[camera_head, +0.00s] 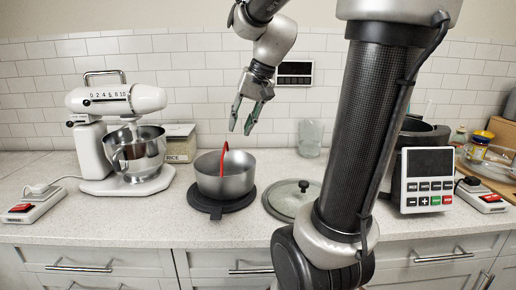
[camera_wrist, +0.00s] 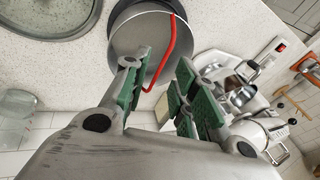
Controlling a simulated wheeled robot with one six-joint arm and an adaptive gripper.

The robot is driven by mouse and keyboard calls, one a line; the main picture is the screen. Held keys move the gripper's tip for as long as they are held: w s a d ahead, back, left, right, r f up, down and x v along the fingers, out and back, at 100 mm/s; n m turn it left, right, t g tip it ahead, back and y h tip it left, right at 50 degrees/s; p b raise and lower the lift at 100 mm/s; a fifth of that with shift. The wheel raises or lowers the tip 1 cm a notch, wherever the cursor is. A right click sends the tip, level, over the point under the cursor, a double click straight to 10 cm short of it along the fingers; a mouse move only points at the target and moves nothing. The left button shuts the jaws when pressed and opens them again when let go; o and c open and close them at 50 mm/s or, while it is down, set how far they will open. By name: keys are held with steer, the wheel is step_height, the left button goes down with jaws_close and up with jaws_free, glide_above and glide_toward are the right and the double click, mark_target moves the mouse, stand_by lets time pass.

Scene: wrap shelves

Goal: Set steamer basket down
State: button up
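A round grey metal pot (camera_head: 225,182) stands upright on a black trivet in the head view, and it also shows in the wrist view (camera_wrist: 125,32). A thin red handle (camera_head: 224,158) rises from inside the pot and leans slightly; it bends past the pot's rim in the wrist view (camera_wrist: 181,42). I take it for the steamer basket's handle; the basket's body is hidden inside the pot. My gripper (camera_head: 241,129), with green finger pads, hangs above and to the right of the handle, apart from it. In the wrist view its fingers (camera_wrist: 160,66) are spread, with nothing gripped.
The black trivet (camera_head: 216,211) lies under the pot. A glass lid (camera_head: 287,206) lies to its right. A stand mixer (camera_head: 118,102) and a rice container (camera_head: 181,150) stand left and behind. Counter in front is clear.

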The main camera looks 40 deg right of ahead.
steer(key=s+a+f+n+h, duration=0.1)
steer(key=s+f+n, duration=0.1)
steer(key=s, duration=0.6)
steer(key=s+f+n+h, duration=0.1)
steer(key=s+f+n, duration=0.2)
steer(key=s, duration=0.5)
steer(key=shift+a+f+n, duration=0.3)
steer(key=shift+a+n, duration=0.05)
steer(key=shift+n, duration=0.15)
steer(key=shift+s, duration=0.1)
